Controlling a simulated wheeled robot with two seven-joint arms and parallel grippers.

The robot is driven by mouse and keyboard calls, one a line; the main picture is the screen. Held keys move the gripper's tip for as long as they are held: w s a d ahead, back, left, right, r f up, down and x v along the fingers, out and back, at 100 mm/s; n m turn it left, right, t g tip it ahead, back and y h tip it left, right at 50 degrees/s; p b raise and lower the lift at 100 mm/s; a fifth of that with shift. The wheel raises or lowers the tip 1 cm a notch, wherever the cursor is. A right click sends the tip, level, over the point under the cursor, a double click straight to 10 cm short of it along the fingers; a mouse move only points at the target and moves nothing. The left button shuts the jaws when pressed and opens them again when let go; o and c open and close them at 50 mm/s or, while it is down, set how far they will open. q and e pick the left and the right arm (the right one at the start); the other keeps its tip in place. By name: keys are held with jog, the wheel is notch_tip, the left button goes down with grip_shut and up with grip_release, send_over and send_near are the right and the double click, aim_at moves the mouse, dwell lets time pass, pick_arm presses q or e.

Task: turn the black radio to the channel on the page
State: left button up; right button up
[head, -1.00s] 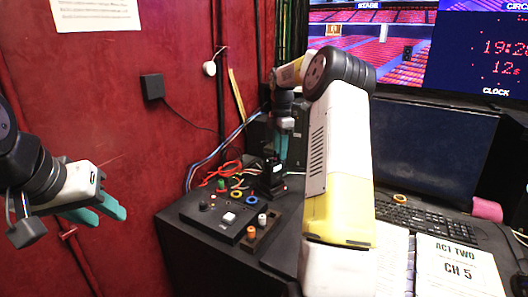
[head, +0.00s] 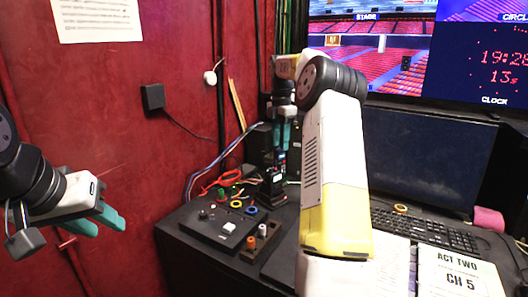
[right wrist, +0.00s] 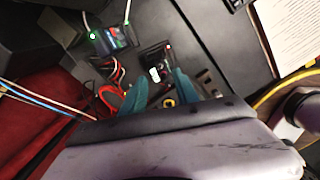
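The paper page (head: 460,272) lies at the lower right of the head view and reads ACT TWO, CH 5. A black radio (head: 271,188) stands upright at the back of the black desk unit, below my right gripper (head: 284,134). In the right wrist view, my right gripper (right wrist: 160,82) has its teal fingers apart, with a black device (right wrist: 154,54) showing a pale spot and a green light just beyond them. Contact cannot be told. A second lit device with a small display (right wrist: 115,38) is farther off. My left gripper (head: 108,216) is open and empty by the red wall.
A button panel (head: 218,232) and a block with coloured plugs (head: 250,243) sit in front of the radio. Red and blue cables (head: 205,172) run behind. A keyboard (head: 425,230), monitor (head: 415,155) and pink roll (head: 488,219) are at the right.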

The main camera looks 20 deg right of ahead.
aim_at(280, 166)
jog(key=shift+w+f+n, duration=0.1)
jog(key=shift+n, duration=1)
jog(key=shift+f, duration=0.4)
notch_tip(280, 166, down, 7)
jog(key=shift+r, duration=0.1)
jog(key=shift+c, duration=0.5)
grip_shut()
